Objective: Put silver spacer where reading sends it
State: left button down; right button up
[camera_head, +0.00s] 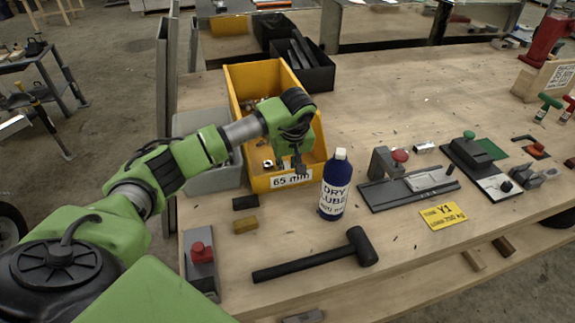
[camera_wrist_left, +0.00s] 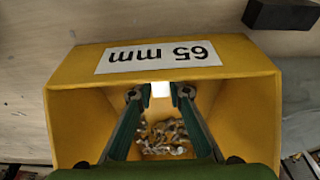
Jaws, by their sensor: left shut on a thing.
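My left gripper (camera_head: 290,168) is over the front part of the yellow bin (camera_head: 237,108), whose front label reads 65 mm (camera_head: 291,179). In the left wrist view the gripper (camera_wrist_left: 160,91) is shut on a small bright piece, seemingly the silver spacer (camera_wrist_left: 160,89). Below it, several small metal parts (camera_wrist_left: 164,137) lie on the bin floor. The label (camera_wrist_left: 158,56) appears upside down there. A measuring fixture with a red knob (camera_head: 400,156) stands on the bench; I cannot read any value on it. My right gripper is not in view.
A grey bin (camera_head: 190,122) stands left of the yellow bin, and black bins (camera_head: 318,78) stand behind. A blue DRY LUBE bottle (camera_head: 335,190) is close to the yellow bin's front right corner. A black mallet (camera_head: 310,267) lies in front. The bench's back middle is clear.

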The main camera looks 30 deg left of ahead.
pick_arm(q)
jog(key=shift+f+b, duration=0.2)
jog(key=shift+b, duration=0.1)
jog(key=c, duration=2)
grip_release()
jog(key=shift+o, duration=0.4)
jog(key=shift+r, duration=0.1)
jog(key=shift+r+p, duration=0.2)
jog(key=shift+p, duration=0.1)
jog(key=shift+r, duration=0.25)
jog(key=b+v, duration=0.3)
jog(key=v, duration=0.8)
jog(key=shift+r, duration=0.2)
